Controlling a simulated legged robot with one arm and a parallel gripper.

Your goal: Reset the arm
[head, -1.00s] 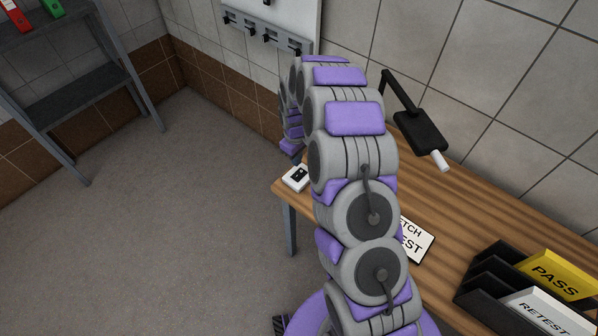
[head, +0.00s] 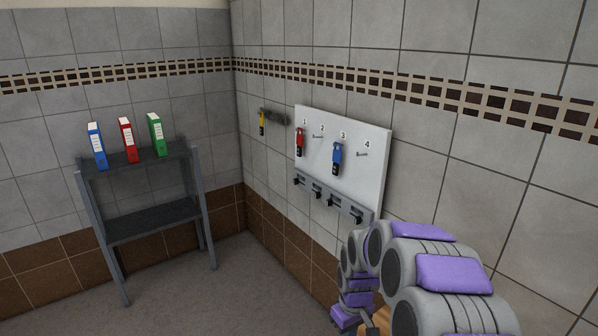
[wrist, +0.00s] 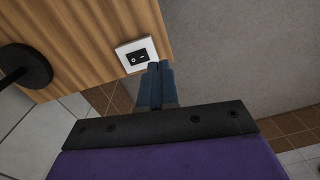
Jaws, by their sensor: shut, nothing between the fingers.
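My gripper (wrist: 160,68) shows in the wrist view with its two blue-grey fingers shut together and nothing between them. Its tips appear just below a white box with a black rocker switch (wrist: 136,52) at the edge of a wooden table (wrist: 85,32). I cannot tell how far apart the tips and the box are. In the head view my grey and purple arm fills the lower right, curving down to the left, and the fingers cannot be made out there.
A white board (head: 365,160) on the wall holds a red item (head: 299,141) and a blue item (head: 337,157), above a grey rail (head: 328,199). A shelf (head: 150,217) with binders stands at left. Open floor lies between. A dark round base (wrist: 22,65) is on the table.

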